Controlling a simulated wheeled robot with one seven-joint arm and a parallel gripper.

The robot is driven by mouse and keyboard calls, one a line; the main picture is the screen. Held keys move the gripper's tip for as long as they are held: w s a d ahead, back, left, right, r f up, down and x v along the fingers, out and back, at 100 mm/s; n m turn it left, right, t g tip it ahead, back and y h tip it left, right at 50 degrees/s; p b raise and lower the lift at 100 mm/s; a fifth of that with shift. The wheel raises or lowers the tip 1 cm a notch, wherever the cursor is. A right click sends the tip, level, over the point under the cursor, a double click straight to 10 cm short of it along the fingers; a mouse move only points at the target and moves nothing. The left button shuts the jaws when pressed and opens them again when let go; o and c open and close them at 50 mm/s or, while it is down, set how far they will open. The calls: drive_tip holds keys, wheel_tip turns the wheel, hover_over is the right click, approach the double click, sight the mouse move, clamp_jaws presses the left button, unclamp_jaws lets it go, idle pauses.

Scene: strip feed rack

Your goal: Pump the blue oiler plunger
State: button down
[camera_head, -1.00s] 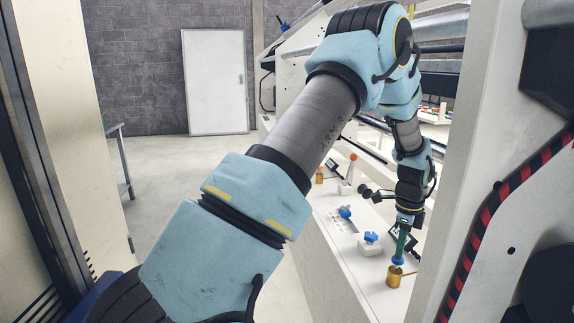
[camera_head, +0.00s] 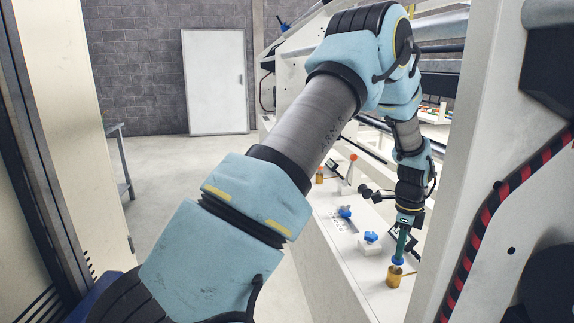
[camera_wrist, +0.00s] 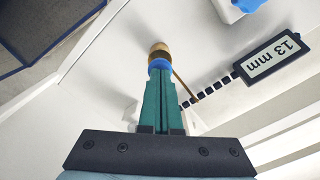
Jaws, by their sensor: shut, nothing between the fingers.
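The oiler (camera_head: 394,276) is a small brass-coloured body with a thin spout, standing on the white ledge at the lower right of the head view. Its blue plunger (camera_head: 398,260) is on top. In the wrist view the blue plunger (camera_wrist: 160,65) shows at my fingertips, with the brass oiler body (camera_wrist: 160,50) beyond it. My gripper (camera_head: 400,254) points down with its green fingers together, directly above the plunger. In the wrist view the shut fingers (camera_wrist: 160,76) meet the blue cap, apparently touching it; the exact contact is hidden.
A black-framed "13 mm" label (camera_wrist: 271,57) lies beside the oiler. Blue knobs (camera_head: 371,237) and (camera_head: 345,212) a blue handle stand farther along the white ledge (camera_head: 345,265). Another brass oiler (camera_head: 320,178) and a red-tipped lever (camera_head: 352,162) are farther back. A white machine frame (camera_head: 490,140) rises at right.

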drive_tip(key=shift+f+b, duration=0.3)
drive_tip(key=shift+f, duration=0.45)
drive_tip(key=shift+r+p, duration=0.65)
drive_tip(key=shift+r, duration=0.2)
drive_tip(key=shift+f, duration=0.2)
drive_tip(key=shift+f+b, duration=0.35)
drive_tip(key=shift+f, duration=0.25)
drive_tip(key=shift+r+p, duration=1)
drive_tip(key=shift+r, duration=0.4)
